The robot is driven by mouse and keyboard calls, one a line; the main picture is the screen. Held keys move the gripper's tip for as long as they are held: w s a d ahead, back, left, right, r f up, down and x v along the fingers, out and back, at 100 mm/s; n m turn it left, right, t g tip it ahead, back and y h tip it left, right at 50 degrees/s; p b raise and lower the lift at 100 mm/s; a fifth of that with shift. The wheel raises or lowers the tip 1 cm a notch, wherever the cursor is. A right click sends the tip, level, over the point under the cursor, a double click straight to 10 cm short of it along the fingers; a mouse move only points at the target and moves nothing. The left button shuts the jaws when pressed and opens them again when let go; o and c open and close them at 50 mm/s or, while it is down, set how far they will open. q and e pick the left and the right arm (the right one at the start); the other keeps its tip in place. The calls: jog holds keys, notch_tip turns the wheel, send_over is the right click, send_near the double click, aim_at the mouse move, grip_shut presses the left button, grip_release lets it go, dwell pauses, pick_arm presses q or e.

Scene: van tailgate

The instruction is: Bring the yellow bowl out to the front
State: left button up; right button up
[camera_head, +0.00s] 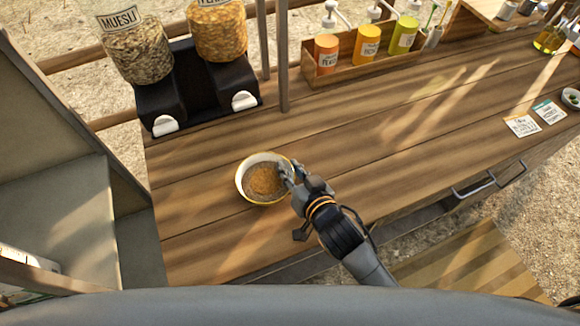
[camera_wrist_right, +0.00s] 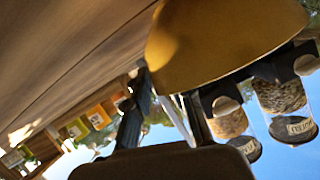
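The yellow bowl (camera_head: 242,184) stands upright on the wooden counter, left of centre in the head view. It is yellow outside, pale inside, and holds brown, grainy food. My right gripper (camera_head: 292,173) is at the bowl's right rim, with its fingertips apart, one over the inside edge and one by the outside. Contact with the rim cannot be told. In the right wrist view the bowl's yellow outside (camera_wrist_right: 215,40) fills the top middle, close up, and hides part of the gripper's fingers (camera_wrist_right: 165,100). My left gripper is not in view.
Muesli (camera_head: 137,50) and cereal (camera_head: 217,30) dispensers stand on a black base (camera_head: 190,85) behind the bowl. A post (camera_head: 282,60) and a wooden box (camera_head: 335,72) of pump bottles are to the right. Cards (camera_head: 522,126) lie far right. The counter (camera_head: 390,150) right of the bowl is clear.

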jog(key=shift+o, duration=0.3)
jog(key=v, duration=1.2)
